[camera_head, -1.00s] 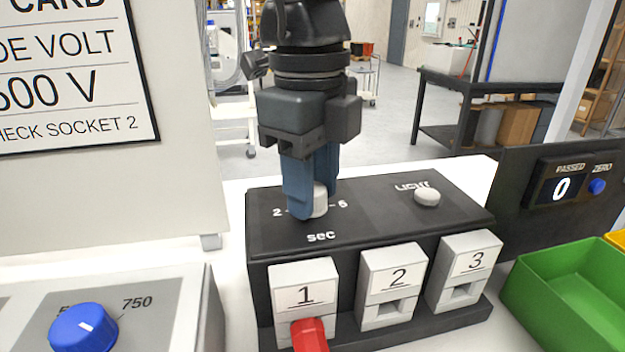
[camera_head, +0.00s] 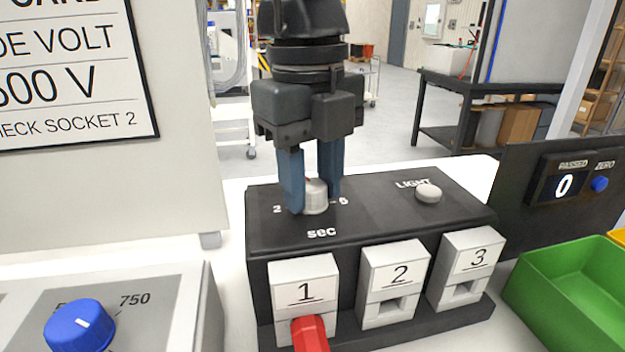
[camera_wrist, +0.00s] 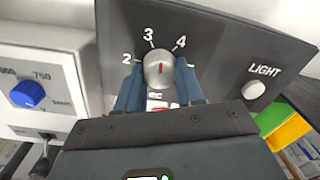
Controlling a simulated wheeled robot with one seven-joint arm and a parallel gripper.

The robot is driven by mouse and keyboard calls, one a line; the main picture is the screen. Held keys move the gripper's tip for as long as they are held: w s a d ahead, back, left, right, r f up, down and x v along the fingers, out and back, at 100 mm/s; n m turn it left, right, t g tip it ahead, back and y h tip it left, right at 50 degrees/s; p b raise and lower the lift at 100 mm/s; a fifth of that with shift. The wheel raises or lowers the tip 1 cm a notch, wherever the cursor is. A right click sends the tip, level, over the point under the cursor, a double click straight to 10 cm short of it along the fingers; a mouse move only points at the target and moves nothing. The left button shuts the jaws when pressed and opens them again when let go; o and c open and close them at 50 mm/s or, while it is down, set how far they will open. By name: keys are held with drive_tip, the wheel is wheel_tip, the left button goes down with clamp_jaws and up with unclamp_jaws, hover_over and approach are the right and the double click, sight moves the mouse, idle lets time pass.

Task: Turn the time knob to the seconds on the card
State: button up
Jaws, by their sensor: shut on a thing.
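The time knob (camera_head: 315,196) is a pale round knob on top of the black box, above the word "sec". My gripper (camera_head: 312,190) points down with its blue fingers shut on the knob's two sides. In the wrist view the knob (camera_wrist: 160,68) shows a red line, pointing up between the marks 3 and 4. The card (camera_head: 72,75) is cut off: I read "DE VOLT", "00 V" and "CHECK SOCKET 2"; no seconds line is in view.
A white LIGHT button (camera_head: 428,193) is right of the knob. Sockets 1 (camera_head: 304,285), 2 (camera_head: 396,275) and 3 (camera_head: 470,262) line the box front; a red plug (camera_head: 310,335) is in socket 1. A blue knob (camera_head: 80,326) is at left, a green bin (camera_head: 570,290) at right.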

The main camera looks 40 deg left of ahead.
sight(308, 185)
drive_tip(key=m, duration=0.4)
drive_tip(key=shift+m+b, duration=0.3)
drive_tip(key=shift+b, duration=0.05)
drive_tip(key=shift+a+m, duration=0.1)
drive_tip(key=shift+m, duration=1.4)
drive_tip(key=o, duration=1)
drive_tip(key=shift+o, duration=0.2)
drive_tip(key=shift+r, duration=0.15)
wheel_tip(308, 185, up, 8)
drive_tip(key=shift+s+a+f, duration=0.1)
drive_tip(key=shift+f, duration=0.15)
